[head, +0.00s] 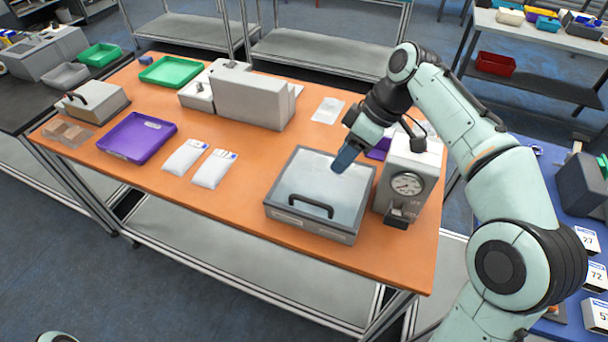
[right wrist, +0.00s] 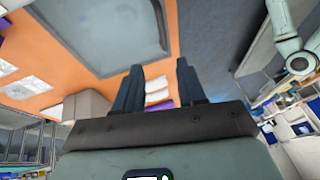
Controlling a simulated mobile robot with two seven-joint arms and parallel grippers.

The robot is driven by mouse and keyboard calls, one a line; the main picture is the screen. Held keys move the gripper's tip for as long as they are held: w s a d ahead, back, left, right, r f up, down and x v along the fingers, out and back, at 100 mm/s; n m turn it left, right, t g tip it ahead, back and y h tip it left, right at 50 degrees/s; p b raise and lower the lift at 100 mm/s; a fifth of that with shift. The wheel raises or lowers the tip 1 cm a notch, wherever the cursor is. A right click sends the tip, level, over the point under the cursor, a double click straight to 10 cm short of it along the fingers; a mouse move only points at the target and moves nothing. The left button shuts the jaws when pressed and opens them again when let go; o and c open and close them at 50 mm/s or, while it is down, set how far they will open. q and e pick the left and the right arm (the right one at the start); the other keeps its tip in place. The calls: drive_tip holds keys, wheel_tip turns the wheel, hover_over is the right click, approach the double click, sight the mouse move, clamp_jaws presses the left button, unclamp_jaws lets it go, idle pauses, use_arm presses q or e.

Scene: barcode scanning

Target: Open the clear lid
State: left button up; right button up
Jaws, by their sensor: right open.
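The grey box (head: 312,232) stands at the right end of the orange table. Its clear lid (head: 325,182) is shut flat on top, with a grey frame and a dark handle (head: 303,206) along the front edge. My right gripper (head: 345,158) is over the back right part of the lid, behind the handle and apart from it. In the right wrist view its two dark fingers (right wrist: 158,82) are spread with nothing gripped. The box's lid (right wrist: 115,35) shows at the top of that view. My left gripper is out of view.
A grey device with a dial (head: 407,184) stands close right of the box. White packets (head: 213,168), a purple tray (head: 137,138), a green tray (head: 170,71) and a large grey machine (head: 250,98) are on the table.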

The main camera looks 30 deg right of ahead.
drive_tip(key=b, duration=0.2)
hover_over(317, 195)
drive_tip(key=s+a, duration=0.2)
drive_tip(key=s, duration=0.2)
drive_tip(key=f, duration=1.2)
drive_tip(key=shift+w+a, duration=0.1)
drive_tip(key=shift+a, duration=0.1)
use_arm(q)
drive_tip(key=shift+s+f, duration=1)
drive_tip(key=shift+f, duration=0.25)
use_arm(e)
drive_tip(key=shift+r, duration=0.1)
clamp_jaws()
